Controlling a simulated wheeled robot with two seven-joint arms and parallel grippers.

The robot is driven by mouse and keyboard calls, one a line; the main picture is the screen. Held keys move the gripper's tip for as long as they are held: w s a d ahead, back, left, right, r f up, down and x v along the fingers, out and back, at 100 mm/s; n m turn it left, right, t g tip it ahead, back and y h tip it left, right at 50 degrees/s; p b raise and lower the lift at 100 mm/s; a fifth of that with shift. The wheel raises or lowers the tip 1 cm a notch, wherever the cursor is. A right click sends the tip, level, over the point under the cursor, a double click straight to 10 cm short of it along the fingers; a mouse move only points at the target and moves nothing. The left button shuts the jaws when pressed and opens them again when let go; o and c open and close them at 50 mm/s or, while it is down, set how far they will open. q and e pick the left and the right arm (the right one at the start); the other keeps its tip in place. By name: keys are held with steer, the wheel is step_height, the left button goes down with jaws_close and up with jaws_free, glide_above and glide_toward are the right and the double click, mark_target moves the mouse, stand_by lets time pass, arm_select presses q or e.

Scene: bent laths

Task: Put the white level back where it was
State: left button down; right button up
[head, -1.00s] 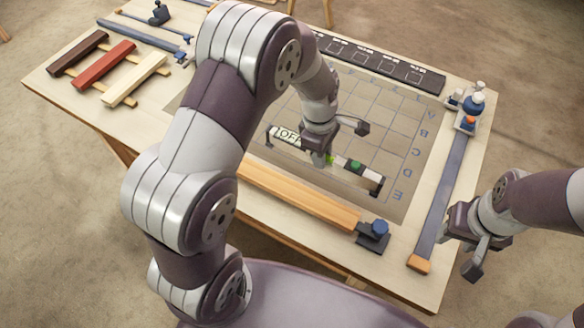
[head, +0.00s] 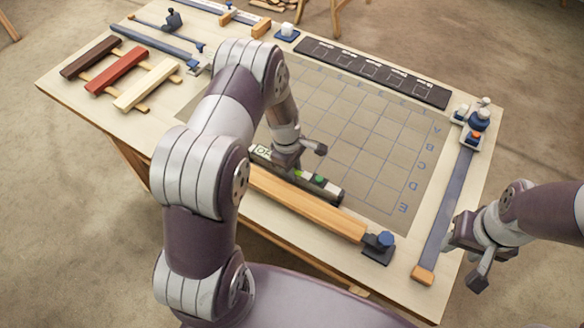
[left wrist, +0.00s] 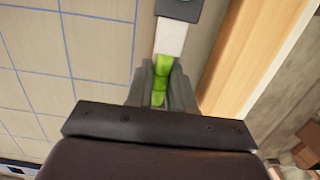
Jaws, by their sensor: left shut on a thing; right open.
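The white level (head: 263,152) lies along the inner side of the orange-brown wooden bar (head: 305,203) at the mat's near edge. Its lettered end and a green spot show in the head view; its long side looks dark there. My left gripper (head: 291,166) is shut on its middle. In the left wrist view, the fingers (left wrist: 160,88) close around a bright green part of the level (left wrist: 171,38), beside the wooden bar (left wrist: 255,50). I cannot tell whether the level touches the mat. My right gripper (head: 465,255) is open and empty by the table's right edge.
The gridded mat (head: 375,145) is clear beyond the level. A dark strip with marked squares (head: 373,72) lies behind it. A blue-grey bar (head: 447,210) with a blue-knobbed fitting (head: 478,120) runs along the right. Dark, red and cream laths (head: 115,71) lie at the left.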

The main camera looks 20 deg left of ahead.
arm_select(q)
steer(key=c, duration=1)
jaws_free()
steer(key=shift+d+f, duration=0.1)
steer(key=shift+r, duration=0.5)
step_height(320, 180, up, 11)
steer(key=a+b, duration=0.1)
steer(key=a, duration=0.1)
steer(key=s+d+r+m, duration=0.1)
steer(key=s+r+m, duration=0.1)
steer(key=s+m, duration=0.2)
steer(key=s+d+r+m+t+y, duration=0.1)
steer(key=s+d+m, duration=0.1)
steer(key=s+m, duration=0.3)
steer(key=s+d+r+m, duration=0.2)
steer(key=s+m, duration=0.3)
steer(key=m, duration=0.2)
steer(key=shift+s+d+r+m+t, duration=0.1)
steer(key=shift+s+r+m+t, duration=0.15)
steer(key=shift+r+m+t, duration=0.1)
